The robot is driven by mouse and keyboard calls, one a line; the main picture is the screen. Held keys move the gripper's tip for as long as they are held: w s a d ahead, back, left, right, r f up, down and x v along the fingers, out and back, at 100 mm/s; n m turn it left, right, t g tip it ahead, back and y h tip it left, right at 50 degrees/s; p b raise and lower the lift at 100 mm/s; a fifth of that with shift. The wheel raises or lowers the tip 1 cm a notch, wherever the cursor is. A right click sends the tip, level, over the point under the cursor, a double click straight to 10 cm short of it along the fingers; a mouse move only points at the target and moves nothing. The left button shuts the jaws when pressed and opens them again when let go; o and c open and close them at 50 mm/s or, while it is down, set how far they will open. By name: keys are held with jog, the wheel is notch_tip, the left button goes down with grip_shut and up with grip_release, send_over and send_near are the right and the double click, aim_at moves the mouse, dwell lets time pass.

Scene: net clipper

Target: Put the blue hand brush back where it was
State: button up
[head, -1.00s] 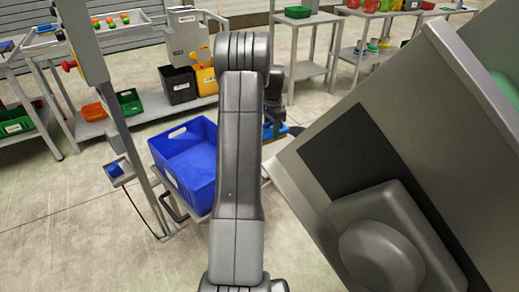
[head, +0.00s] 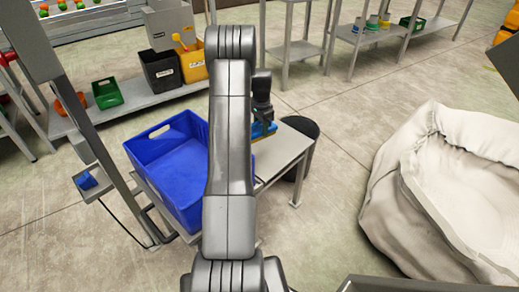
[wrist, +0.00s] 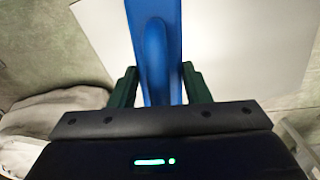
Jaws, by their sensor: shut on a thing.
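The blue hand brush (head: 263,130) is in my gripper (head: 262,112), right of my arm in the head view, over the back part of a small pale-topped table (head: 286,152). In the wrist view the blue handle (wrist: 153,45) runs up between the two dark green fingers of my gripper (wrist: 158,88), which are shut on it. The pale tabletop (wrist: 225,40) shows behind the brush. My arm hides part of the brush and table in the head view. I cannot tell whether the brush touches the tabletop.
A blue crate (head: 165,165) stands left of the table. A dark round bin (head: 303,133) stands behind the table's right side. A large whitish sack (head: 440,195) fills the right. A grey post (head: 80,120) is at the left. Shelves with bins line the back. Floor between table and sack is clear.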

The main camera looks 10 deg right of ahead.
notch_tip(320, 180, down, 9)
jog(key=shift+f+b, duration=0.1)
jog(key=shift+b, duration=0.45)
jog(key=o, duration=1)
jog(key=shift+o, duration=0.2)
notch_tip(320, 180, up, 12)
jog(key=shift+s+r+p, duration=0.1)
jog(key=shift+r+p, duration=0.1)
jog(key=shift+p, duration=0.6)
